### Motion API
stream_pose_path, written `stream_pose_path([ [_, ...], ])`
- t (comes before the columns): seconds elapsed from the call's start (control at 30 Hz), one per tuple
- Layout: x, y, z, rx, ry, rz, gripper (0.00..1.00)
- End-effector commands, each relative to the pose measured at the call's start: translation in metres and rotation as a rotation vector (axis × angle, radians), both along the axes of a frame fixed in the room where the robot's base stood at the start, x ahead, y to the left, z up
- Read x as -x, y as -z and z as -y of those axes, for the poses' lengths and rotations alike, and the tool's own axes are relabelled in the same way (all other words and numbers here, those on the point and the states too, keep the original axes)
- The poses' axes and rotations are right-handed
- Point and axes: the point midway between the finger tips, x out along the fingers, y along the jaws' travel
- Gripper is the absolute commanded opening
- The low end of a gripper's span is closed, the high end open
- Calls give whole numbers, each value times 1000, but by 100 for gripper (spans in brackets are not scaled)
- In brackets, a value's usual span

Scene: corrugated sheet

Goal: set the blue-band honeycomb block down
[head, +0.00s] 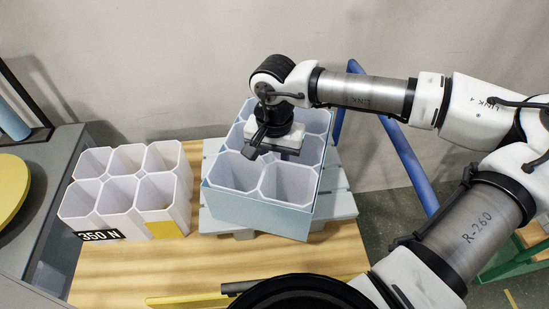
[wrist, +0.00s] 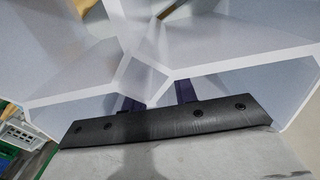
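The blue-band honeycomb block (head: 255,211) is a pale block of several open cells with a light blue outer face. In the head view it stands upright over a grey-blue slatted pallet (head: 343,204); whether its underside touches the slats is hidden. My gripper (head: 268,150) is at the top of the block, over its middle cells. In the wrist view the cell walls (wrist: 65,60) fill the upper part. Two dark fingers of my gripper (wrist: 158,98) show beyond a black bar, apart, with pale block wall between them. Whether they press on that wall cannot be told.
A second honeycomb block (head: 121,215), marked "350 N" with a yellow patch, stands left on the wooden table (head: 180,268). A grey machine with a yellow disc (head: 12,185) is at far left. A blue rail (head: 400,145) slants behind my arm. Bare wood shows in front.

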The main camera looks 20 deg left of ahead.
Motion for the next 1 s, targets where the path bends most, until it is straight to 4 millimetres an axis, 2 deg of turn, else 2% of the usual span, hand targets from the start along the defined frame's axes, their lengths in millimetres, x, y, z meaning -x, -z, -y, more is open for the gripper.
stream_pose_path([
  [0.2,0,-1,0,0,0,0,28],
  [0.37,-1,-11,0,-1,1,4,28],
  [0.8,0,-101,0,0,0,2,28],
  [1.0,0,-121,0,-1,-1,0,28],
])
